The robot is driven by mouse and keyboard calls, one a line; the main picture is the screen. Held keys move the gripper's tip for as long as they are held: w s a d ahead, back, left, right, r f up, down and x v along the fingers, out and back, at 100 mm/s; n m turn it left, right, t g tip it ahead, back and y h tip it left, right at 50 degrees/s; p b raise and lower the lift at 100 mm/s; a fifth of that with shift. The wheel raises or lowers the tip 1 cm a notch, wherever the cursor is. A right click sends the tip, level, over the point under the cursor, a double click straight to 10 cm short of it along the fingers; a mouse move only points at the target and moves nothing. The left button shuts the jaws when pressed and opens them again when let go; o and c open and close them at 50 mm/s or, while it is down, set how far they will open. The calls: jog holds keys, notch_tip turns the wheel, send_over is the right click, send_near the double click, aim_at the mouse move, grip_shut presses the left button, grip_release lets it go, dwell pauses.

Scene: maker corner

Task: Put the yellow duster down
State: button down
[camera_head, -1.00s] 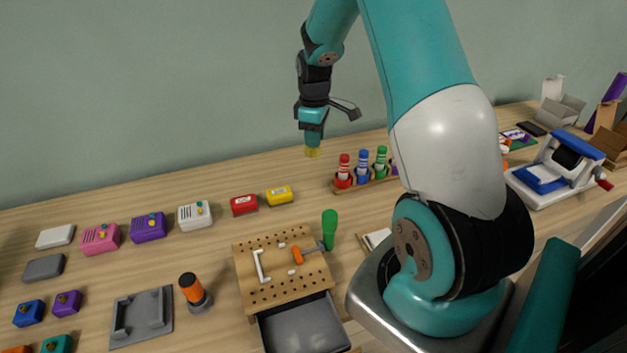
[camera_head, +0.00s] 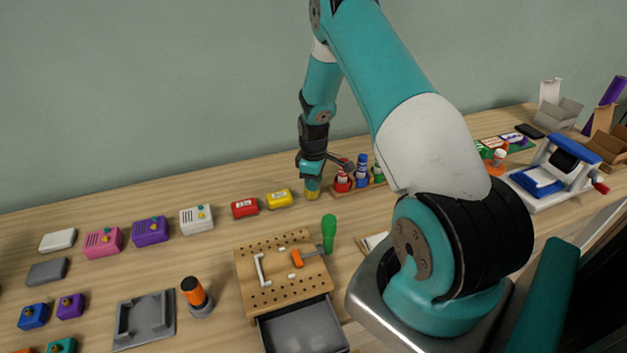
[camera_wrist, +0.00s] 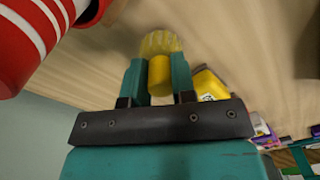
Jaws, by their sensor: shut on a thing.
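My gripper (camera_head: 313,180) points down over the back of the bench, between the yellow box and the marker rack. It is shut on the yellow duster (camera_wrist: 160,75), a yellow cylinder with a paler, bristly end. In the wrist view the duster sits between the two teal fingers, bristly end pointing away from my gripper. In the head view only its lower end (camera_head: 312,195) shows below the fingers, at or very near the bench top (camera_head: 225,262); I cannot tell whether it touches.
A red marker (camera_wrist: 28,40) looms close beside my gripper; its rack (camera_head: 362,190) stands just right. The yellow box (camera_head: 279,198) and red box (camera_head: 245,207) lie to the left. A pegboard (camera_head: 270,284) with a green-handled tool (camera_head: 329,230) is in front.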

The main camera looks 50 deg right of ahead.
jog(key=shift+f, duration=0.1)
jog(key=c, duration=1.4)
grip_release()
jog(key=shift+f, duration=0.1)
jog(key=o, duration=0.5)
jog(key=shift+c, duration=0.2)
